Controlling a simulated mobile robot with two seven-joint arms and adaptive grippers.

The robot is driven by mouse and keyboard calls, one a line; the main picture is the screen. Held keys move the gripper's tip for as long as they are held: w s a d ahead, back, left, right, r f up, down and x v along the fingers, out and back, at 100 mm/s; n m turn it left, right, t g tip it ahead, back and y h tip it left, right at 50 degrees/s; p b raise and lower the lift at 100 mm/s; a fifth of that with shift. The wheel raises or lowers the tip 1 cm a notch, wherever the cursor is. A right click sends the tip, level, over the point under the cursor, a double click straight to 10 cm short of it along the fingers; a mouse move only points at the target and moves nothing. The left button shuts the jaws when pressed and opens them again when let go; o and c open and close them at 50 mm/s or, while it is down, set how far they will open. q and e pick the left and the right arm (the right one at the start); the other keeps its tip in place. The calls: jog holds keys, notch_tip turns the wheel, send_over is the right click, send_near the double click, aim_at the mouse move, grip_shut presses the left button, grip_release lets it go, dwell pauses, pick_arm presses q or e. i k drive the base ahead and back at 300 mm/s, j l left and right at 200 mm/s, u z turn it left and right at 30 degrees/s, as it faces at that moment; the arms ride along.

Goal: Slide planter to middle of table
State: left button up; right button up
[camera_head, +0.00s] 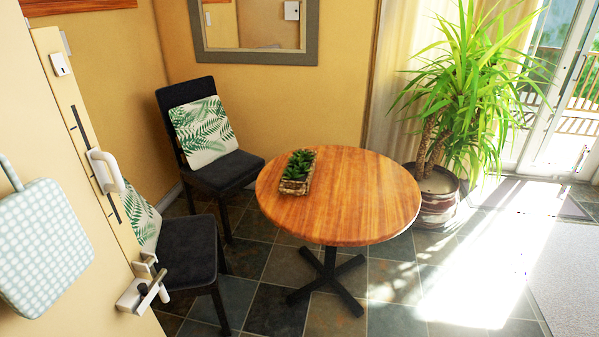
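A small rectangular planter (294,187) with green succulents stands on the round wooden table (350,200). It sits left of the table's middle, near the left edge, and looks upright. The table has a dark pedestal with a crossed foot. Neither of my grippers shows in the head view, and nothing touches the planter.
Two dark chairs with leaf-print cushions stand left of the table, one behind (225,172) and one in front (187,252). An open door (75,150) fills the left. A large potted plant (437,208) stands right of the table. Tiled floor is clear in front.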

aim_at(296, 180)
jog(key=i+l, duration=0.2)
jog(key=l, duration=0.15)
jog(key=i+l, duration=0.25)
jog(key=l, duration=0.15)
jog(key=i+l, duration=0.2)
jog(key=l, duration=0.15)
jog(key=i+l+u, duration=0.15)
jog(key=l+u, duration=0.25)
jog(key=i+l+u, duration=0.1)
jog(key=u, duration=0.3)
jog(key=l, duration=0.1)
